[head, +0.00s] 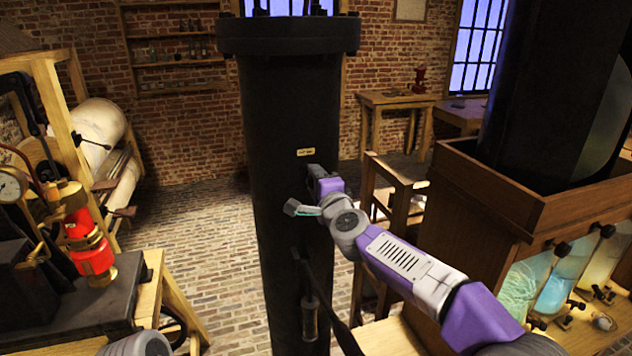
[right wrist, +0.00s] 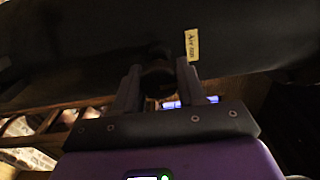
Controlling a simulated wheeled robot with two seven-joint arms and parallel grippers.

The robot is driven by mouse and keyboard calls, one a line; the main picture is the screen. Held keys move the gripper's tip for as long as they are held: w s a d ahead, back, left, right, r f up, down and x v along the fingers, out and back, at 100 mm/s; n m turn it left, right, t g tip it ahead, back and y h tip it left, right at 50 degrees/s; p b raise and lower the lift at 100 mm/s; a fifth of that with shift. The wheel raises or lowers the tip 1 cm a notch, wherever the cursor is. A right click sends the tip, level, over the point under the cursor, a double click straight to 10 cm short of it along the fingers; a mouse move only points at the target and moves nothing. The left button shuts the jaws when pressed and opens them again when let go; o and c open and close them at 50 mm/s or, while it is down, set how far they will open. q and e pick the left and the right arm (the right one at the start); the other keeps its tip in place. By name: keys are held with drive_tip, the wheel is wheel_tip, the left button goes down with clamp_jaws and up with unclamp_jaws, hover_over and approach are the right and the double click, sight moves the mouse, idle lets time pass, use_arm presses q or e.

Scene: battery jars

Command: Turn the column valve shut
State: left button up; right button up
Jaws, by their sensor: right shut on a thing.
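The tall black column (head: 285,220) stands upright in the middle of the head view, with a wide flange near its top. A small yellow label (head: 305,152) is on its front; it also shows in the right wrist view (right wrist: 192,47). My right gripper (head: 311,172) reaches in from the right and is against the column just below the label. In the right wrist view its two fingers are shut on a dark, round valve knob (right wrist: 158,78) on the column. The knob is dim there and hidden by my gripper in the head view. My left gripper is not in view.
A lever with a grip (head: 309,318) hangs lower on the column. A wooden cabinet (head: 470,215) with glass jars (head: 562,280) stands at the right, close to my arm. A bench with a red lamp-like device (head: 88,245) is at the left. Brick floor (head: 205,245) is clear between.

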drive_tip(key=o, duration=1)
drive_tip(key=shift+s+d, duration=0.2)
drive_tip(key=shift+s, duration=0.2)
drive_tip(key=shift+b+v, duration=1.1)
drive_tip(key=shift+v, duration=2.2)
drive_tip(key=shift+r, duration=0.1)
